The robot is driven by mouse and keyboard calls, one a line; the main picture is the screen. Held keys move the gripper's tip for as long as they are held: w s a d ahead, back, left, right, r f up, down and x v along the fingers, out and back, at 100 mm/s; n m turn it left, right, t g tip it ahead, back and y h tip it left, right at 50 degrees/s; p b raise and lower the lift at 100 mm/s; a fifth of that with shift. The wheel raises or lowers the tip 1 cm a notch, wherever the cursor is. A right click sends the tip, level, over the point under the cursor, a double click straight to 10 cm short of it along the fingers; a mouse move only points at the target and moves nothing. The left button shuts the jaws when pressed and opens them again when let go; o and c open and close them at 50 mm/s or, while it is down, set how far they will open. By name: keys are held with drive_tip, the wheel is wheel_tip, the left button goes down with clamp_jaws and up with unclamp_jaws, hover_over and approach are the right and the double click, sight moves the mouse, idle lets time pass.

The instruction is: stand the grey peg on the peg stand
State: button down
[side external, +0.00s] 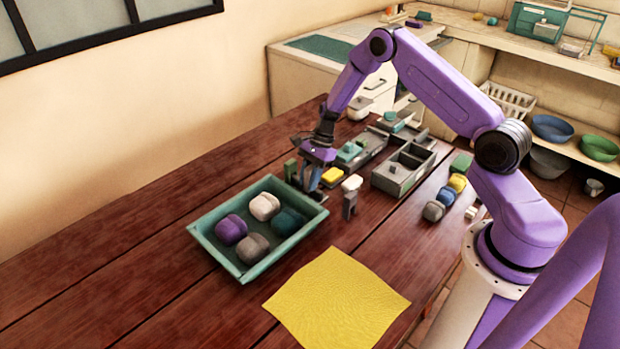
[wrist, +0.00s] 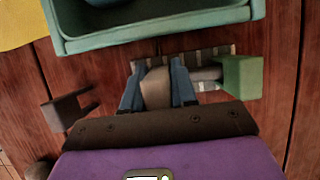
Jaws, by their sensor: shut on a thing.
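My gripper (wrist: 157,92) is low over the wooden table, beside the teal tray. Its blue fingers are shut on a grey-brown piece, which I take for the grey peg (wrist: 156,87). In the side external view my gripper (side external: 312,187) hides most of this piece. A striped strip (wrist: 205,57) lies just beyond the fingers, with a pale grey bar and a green block (wrist: 242,77) at its right end. The green block also shows in the side external view (side external: 290,169), left of the fingers. I cannot tell for sure which piece is the peg stand.
The teal tray (side external: 239,272) holds several rounded blocks. A small forked grey piece (side external: 349,207) stands right of my gripper, near a yellow block (side external: 332,175). A grey compartment box (side external: 398,178) stands behind. A yellow cloth (side external: 337,298) lies in front; the left table is clear.

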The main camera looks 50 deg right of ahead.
drive_tip(key=c, duration=0.9)
unclamp_jaws()
drive_tip(key=shift+s+x, duration=0.2)
drive_tip(key=shift+x, duration=0.85)
drive_tip(key=shift+o, duration=0.5)
drive_tip(key=v, duration=1.8)
drive_tip(key=shift+w, duration=0.2)
drive_tip(key=s+a+r+n+g+h, duration=0.1)
drive_tip(key=s+a+r+n, duration=0.3)
drive_tip(key=s+a+n, duration=0.35)
drive_tip(key=s+a+r+n+h, duration=0.2)
drive_tip(key=s+a+r+n, duration=0.2)
drive_tip(key=s+a+n, duration=0.4)
drive_tip(key=s+r+n+t+h, duration=0.1)
drive_tip(key=s+r+n, duration=0.1)
drive_tip(key=s+n, duration=1.3)
drive_tip(key=s, duration=0.5)
drive_tip(key=shift+s+a, duration=0.2)
drive_tip(key=shift+a, duration=0.15)
